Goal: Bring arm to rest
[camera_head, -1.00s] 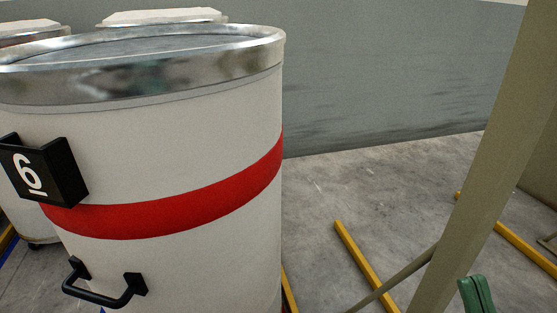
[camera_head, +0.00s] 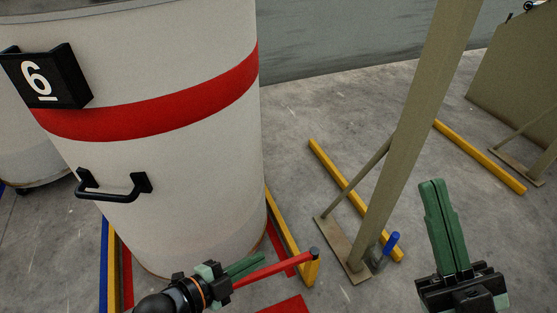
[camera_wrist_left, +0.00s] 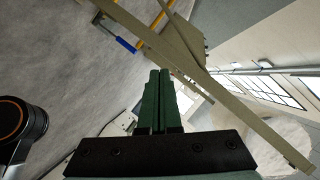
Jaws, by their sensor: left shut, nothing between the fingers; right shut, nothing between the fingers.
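My left gripper (camera_head: 262,258) is low in the head view, in front of the can's lower right side. Its green fingers are shut with nothing between them, and they also show in the left wrist view (camera_wrist_left: 160,74). My right gripper (camera_head: 433,184) stands upright at the lower right of the head view, to the right of the beige post. Its green fingers are shut and empty.
A large white can (camera_head: 190,185) with a red band, a black "6" plate (camera_head: 46,78) and a black handle (camera_head: 112,188) fills the left. A beige post (camera_head: 415,125), a red bar (camera_head: 280,268) and yellow floor rails (camera_head: 335,172) stand nearby. Grey floor lies between.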

